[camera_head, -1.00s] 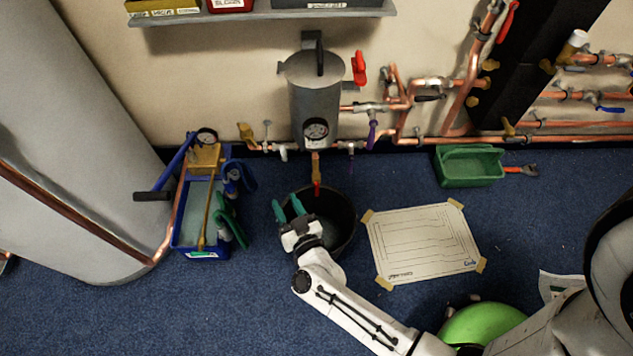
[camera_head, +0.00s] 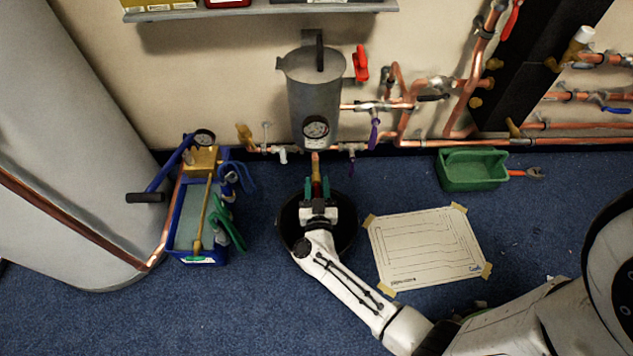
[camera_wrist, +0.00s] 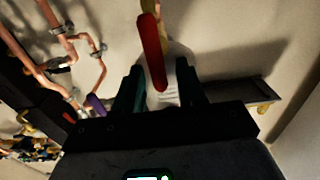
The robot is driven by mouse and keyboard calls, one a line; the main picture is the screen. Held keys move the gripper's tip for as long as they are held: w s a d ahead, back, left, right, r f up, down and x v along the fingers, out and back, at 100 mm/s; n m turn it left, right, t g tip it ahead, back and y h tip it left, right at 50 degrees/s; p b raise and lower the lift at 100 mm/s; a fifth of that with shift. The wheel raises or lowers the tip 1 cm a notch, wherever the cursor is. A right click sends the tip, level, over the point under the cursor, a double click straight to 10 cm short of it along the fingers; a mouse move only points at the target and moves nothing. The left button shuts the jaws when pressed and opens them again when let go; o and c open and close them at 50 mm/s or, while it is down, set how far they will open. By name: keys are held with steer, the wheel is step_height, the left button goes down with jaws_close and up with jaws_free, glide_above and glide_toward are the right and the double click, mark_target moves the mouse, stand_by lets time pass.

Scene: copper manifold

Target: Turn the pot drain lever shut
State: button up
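The grey pot (camera_head: 314,98) is mounted on the wall with a round gauge on its front. A short drain pipe with a brass valve (camera_head: 316,170) hangs below it. The red drain lever (camera_wrist: 152,52) shows in the wrist view, pointing toward my gripper. My gripper (camera_head: 317,184) is just under the valve, above the black bucket (camera_head: 345,243). In the wrist view, its two teal fingers (camera_wrist: 160,88) are apart, with the lever's end between them. Whether either finger touches the lever is unclear.
Copper pipes with a purple lever (camera_head: 374,134) run along the wall to the right. A blue pump tray (camera_head: 178,235) stands left of the bucket. A green tray (camera_head: 472,181) and a taped paper sheet (camera_head: 425,245) lie to the right.

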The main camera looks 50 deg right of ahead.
steer(key=shift+x, duration=1.05)
jaws_close()
